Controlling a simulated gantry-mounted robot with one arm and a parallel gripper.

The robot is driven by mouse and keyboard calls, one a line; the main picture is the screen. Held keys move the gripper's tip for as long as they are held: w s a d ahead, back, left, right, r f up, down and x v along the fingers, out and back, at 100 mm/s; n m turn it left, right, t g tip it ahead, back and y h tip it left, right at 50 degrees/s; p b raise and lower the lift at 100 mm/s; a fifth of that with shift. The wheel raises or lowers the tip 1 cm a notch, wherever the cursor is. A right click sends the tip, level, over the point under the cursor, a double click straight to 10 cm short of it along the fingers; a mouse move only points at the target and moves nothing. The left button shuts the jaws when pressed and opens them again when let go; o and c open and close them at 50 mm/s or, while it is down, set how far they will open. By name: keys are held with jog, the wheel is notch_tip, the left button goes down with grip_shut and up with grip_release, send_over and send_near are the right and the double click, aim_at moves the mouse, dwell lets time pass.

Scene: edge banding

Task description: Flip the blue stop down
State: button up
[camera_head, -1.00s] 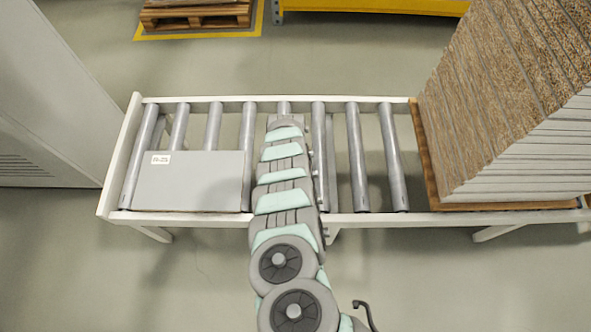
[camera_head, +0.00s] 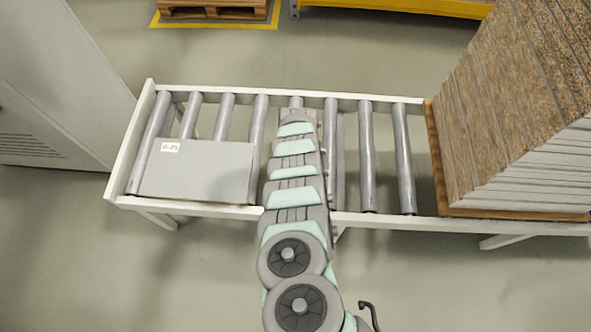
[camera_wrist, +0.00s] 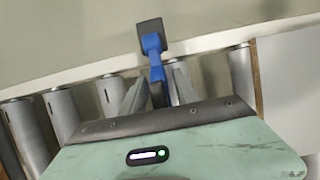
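The blue stop (camera_wrist: 155,47) shows in the wrist view at the conveyor's pale side rail, with a dark block-shaped head at its top end. My gripper (camera_wrist: 163,72) reaches toward it, with its two grey fingers apart. The lower part of the blue stop appears between or just beyond the fingers; I cannot tell if they touch it. In the head view my arm covers the middle of the conveyor and hides the blue stop and the fingers.
The roller conveyor (camera_head: 270,95) has a grey panel (camera_head: 197,172) with a white label on its left part. A tall stack of boards (camera_head: 510,110) stands at its right end. A grey cabinet (camera_head: 60,80) stands at the left. Rollers right of my arm are bare.

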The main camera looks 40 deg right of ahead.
jog(key=shift+r, duration=0.15)
jog(key=p+v, duration=0.2)
jog(key=v, duration=0.8)
jog(key=shift+w+d+r+p, duration=0.1)
jog(key=shift+r+p, duration=0.1)
jog(key=shift+p, duration=0.2)
